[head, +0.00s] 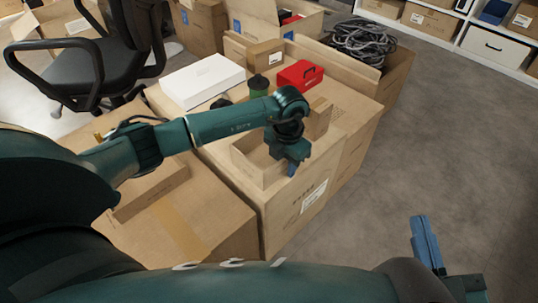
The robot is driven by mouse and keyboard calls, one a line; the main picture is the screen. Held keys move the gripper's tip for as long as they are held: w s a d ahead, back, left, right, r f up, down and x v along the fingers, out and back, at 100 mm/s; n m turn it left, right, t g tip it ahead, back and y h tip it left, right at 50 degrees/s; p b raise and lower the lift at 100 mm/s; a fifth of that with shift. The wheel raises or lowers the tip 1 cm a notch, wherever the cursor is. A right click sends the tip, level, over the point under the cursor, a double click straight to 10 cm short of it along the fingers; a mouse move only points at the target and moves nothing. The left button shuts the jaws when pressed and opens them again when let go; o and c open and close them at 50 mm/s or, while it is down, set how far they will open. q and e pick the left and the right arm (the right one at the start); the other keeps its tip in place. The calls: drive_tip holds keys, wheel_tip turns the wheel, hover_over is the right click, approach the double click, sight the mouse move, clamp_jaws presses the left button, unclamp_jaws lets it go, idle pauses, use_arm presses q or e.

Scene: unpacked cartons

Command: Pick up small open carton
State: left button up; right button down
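The small open carton (252,172) is a low, light-brown box with its open top facing up. It sits on top of a large carton (285,220). My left arm reaches over it from the left, and the arm covers part of the far side. My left gripper (293,168) points down at the carton's right-hand end. I cannot tell whether its fingers touch or straddle the wall, or how far apart they are. My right gripper (426,245) is low at the right over the floor, away from the cartons; its finger opening cannot be made out.
A white box (202,80), a red case (299,75), a dark green cylinder (259,85) and a small brown box (265,54) stand behind the arm. A carton of cables (362,40) is farther back. An office chair (85,68) stands left. The floor (440,140) at right is clear.

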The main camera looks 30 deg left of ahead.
use_arm(q)
clamp_jaws()
drive_tip(key=shift+r, duration=0.15)
idle(0.4)
